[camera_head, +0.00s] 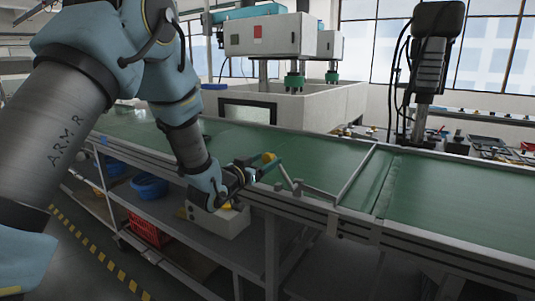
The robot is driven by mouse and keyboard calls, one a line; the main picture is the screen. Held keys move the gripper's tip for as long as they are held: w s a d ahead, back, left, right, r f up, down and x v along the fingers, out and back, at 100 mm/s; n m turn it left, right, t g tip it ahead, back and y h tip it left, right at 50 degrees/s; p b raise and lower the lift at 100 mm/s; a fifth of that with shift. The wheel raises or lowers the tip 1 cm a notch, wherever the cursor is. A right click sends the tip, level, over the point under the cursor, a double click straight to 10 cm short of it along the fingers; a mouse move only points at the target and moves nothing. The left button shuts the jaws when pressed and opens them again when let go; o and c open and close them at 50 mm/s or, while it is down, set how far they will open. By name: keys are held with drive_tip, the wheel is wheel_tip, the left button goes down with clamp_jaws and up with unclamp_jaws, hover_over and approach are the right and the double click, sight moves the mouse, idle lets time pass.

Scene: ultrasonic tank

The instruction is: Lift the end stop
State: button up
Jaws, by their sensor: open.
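A thin grey metal bar, which looks like the end stop (356,174), lies across the green conveyor belt to the right of my gripper. A short grey rail piece (308,189) runs along the near belt edge between my gripper and the bar. My gripper (279,173) reaches over the near edge of the conveyor, at the end of my blue and grey arm. It is open, and I see nothing held in it. It is small in the view, so I cannot tell whether a finger touches the rail piece. The bar is apart from the gripper.
The green belt (440,205) is mostly clear. A small yellow round thing (268,157) shows beside my gripper. White machines (290,100) stand behind. A black column (428,80) rises at the back right. Below, a shelf holds blue bowls (149,186) and a red crate (146,231).

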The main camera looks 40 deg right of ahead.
drive_tip(key=shift+x, duration=0.8)
drive_tip(key=shift+c, duration=0.3)
clamp_jaws()
idle(0.6)
